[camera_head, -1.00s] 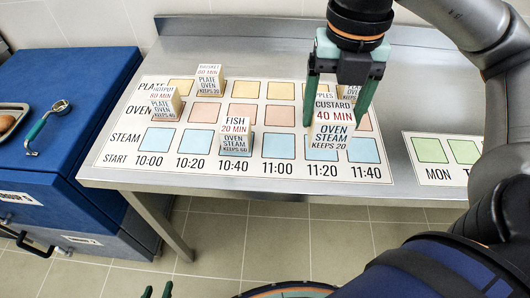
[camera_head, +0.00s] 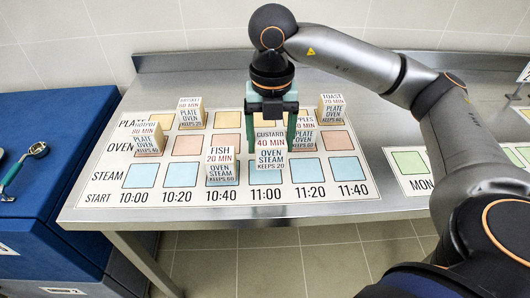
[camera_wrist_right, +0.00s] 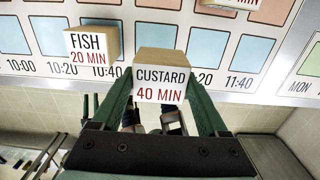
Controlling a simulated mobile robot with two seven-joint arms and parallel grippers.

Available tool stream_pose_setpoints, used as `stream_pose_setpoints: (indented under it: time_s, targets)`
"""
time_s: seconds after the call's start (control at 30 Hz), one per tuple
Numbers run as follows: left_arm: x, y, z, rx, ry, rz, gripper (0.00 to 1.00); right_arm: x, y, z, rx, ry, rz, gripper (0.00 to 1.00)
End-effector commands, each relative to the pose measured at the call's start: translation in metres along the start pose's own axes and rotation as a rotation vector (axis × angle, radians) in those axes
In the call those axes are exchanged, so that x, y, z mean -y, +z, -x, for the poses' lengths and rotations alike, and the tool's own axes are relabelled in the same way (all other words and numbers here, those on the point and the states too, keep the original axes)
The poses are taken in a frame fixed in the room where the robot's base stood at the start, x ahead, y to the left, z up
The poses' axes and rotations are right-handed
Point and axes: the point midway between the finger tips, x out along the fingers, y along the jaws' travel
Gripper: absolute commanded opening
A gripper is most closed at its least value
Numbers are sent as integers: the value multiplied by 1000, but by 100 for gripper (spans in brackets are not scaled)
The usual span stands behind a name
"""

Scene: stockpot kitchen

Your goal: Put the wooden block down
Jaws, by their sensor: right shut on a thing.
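My right gripper (camera_head: 272,130) is shut on the wooden block (camera_head: 270,152), whose white face reads CUSTARD 40 MIN, OVEN STEAM. The block is upright between the green fingers, over the 11:00 column at the STEAM row of the white planning board (camera_head: 120,200). The block also shows in the right wrist view (camera_wrist_right: 160,82), between the fingers. It hides most of the blue 11:00 square. I cannot tell whether its bottom touches the board. My left gripper is not in view.
The FISH block (camera_head: 220,165) stands just left, on the 10:40 steam square. The APPLES block (camera_head: 304,130) is close behind on the right. HOTPOT (camera_head: 148,138), BRISKET (camera_head: 191,112) and TOAST (camera_head: 332,108) stand farther off. The blue 11:20 square (camera_head: 308,169) is bare.

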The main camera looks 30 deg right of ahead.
Motion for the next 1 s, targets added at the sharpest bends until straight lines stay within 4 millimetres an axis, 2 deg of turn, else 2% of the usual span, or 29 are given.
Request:
stream_pose_setpoints:
  time_s: [0.3, 0.5, 0.9, 0.93, 1.0]
  targets:
    - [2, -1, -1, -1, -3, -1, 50, -11, 18, -27, -2, -1, -1, 14]
    - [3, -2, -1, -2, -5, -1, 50, -10, 17, -52, 0, 0, 1, 14]
    - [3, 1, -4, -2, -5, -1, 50, -10, 16, -58, 1, 1, 0, 14]
    - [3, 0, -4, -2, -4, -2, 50, -10, 16, -58, 0, 0, 0, 78]
    - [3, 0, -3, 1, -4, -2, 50, -10, 16, -57, 0, 0, 0, 86]
